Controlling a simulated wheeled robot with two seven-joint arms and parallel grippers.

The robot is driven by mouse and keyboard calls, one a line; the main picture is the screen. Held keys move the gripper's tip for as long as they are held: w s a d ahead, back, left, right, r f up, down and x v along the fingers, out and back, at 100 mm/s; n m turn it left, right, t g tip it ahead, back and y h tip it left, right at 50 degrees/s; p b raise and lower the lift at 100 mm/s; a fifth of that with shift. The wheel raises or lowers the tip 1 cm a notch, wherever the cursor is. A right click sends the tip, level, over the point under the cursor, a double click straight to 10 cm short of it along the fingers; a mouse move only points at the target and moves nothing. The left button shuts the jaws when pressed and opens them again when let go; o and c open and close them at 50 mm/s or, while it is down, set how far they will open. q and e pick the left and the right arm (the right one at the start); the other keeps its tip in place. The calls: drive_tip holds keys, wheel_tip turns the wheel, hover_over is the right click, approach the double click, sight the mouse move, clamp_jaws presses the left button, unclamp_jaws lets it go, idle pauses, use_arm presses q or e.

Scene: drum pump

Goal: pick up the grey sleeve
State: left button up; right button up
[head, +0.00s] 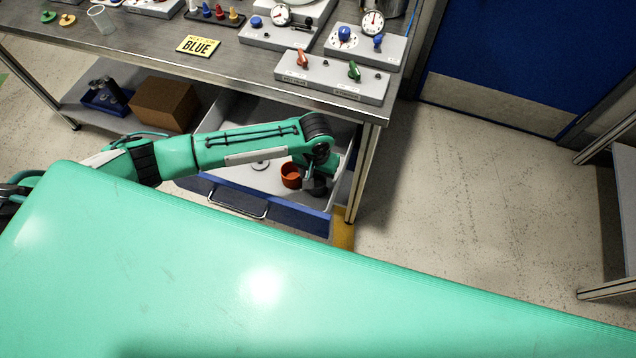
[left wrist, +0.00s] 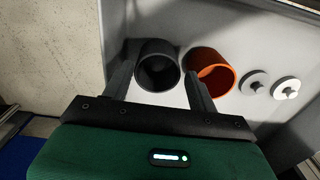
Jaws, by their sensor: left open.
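The grey sleeve (left wrist: 158,66), a dark open-topped cylinder, stands in the open drawer in the left wrist view. In the head view, a dark shape below my left wrist (head: 318,187) appears to be this sleeve, partly hidden. My left gripper (left wrist: 161,66) is open above the drawer floor. Its two fingers show on either side of the grey sleeve, with no clear grip on it. The right finger overlaps the gap between the grey sleeve and an orange sleeve (left wrist: 222,84). The orange sleeve also shows in the head view (head: 290,180). My right gripper is not in view.
The drawer (head: 225,172) is pulled out under the steel workbench (head: 150,50), whose edge lies close to my left arm. A cardboard box (head: 163,104) sits on the lower shelf. Floor at right is clear.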

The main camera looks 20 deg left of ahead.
sight(318, 182)
use_arm(q)
drive_tip(key=shift+w+d+f, duration=0.1)
drive_tip(key=shift+w+f, duration=0.1)
drive_tip(key=shift+f, duration=1.15)
drive_tip(key=shift+w+f, duration=0.2)
drive_tip(key=shift+f, duration=1.15)
drive_tip(key=shift+c, duration=0.5)
drive_tip(key=c, duration=0.5)
